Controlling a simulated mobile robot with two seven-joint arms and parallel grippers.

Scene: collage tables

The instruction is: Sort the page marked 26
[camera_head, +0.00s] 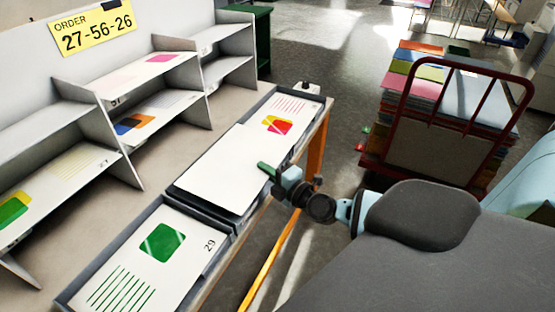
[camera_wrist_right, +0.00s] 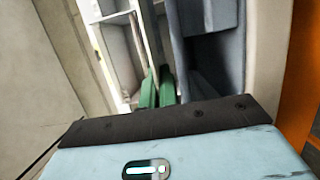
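A white page (camera_head: 225,165) with no visible mark lies at a slant over the middle tray (camera_head: 205,208), covering most of it. My right gripper (camera_head: 268,170) is at the page's right edge, one green finger over its top face. In the right wrist view its green fingers (camera_wrist_right: 157,88) are nearly together, with a thin pale edge between them, so it appears shut on the page. No number 26 shows on any page. My left gripper is out of view.
The near tray (camera_head: 65,300) holds a page marked 29 (camera_head: 160,245). The far tray (camera_head: 318,101) holds a red and yellow page (camera_head: 285,120). Grey shelves (camera_head: 150,62) with several pages stand along the left. A red cart (camera_head: 470,125) with stacked paper is at right.

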